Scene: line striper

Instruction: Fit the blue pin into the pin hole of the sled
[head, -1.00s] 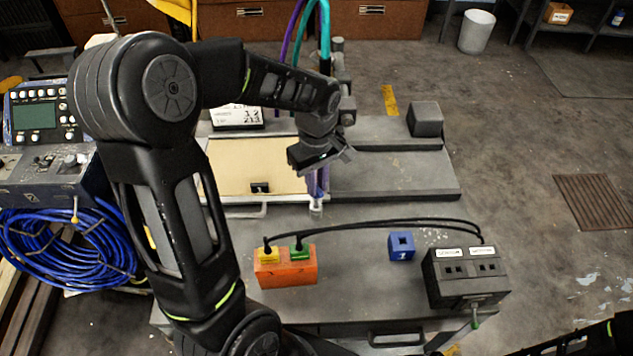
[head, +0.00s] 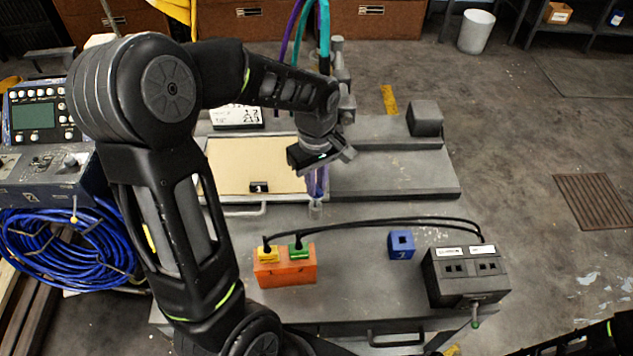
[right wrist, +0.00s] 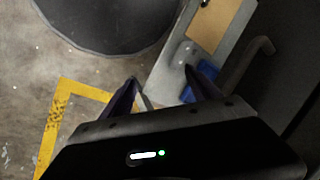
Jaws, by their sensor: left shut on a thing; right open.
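My left gripper (head: 317,183) points down over the front edge of the grey machine bed and is shut on a slim thing, which seems to be the blue pin. Only its pale lower tip (head: 316,209) shows below the purple fingers, above the bench top; its colour is mostly hidden. A blue block (head: 401,252) with a dark square hole on top stands on the bench, to the right of the gripper. I cannot make out the sled's pin hole; the hose-fed carriage (head: 342,70) behind my left arm is partly hidden. In the right wrist view my right gripper (right wrist: 168,92) is open and empty.
An orange block (head: 287,273) with yellow and green plugs is cabled to a black socket box (head: 466,280). A beige board (head: 240,160) lies on the bed. A grey block (head: 425,118) sits at its right. The bench between orange and blue blocks is clear.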

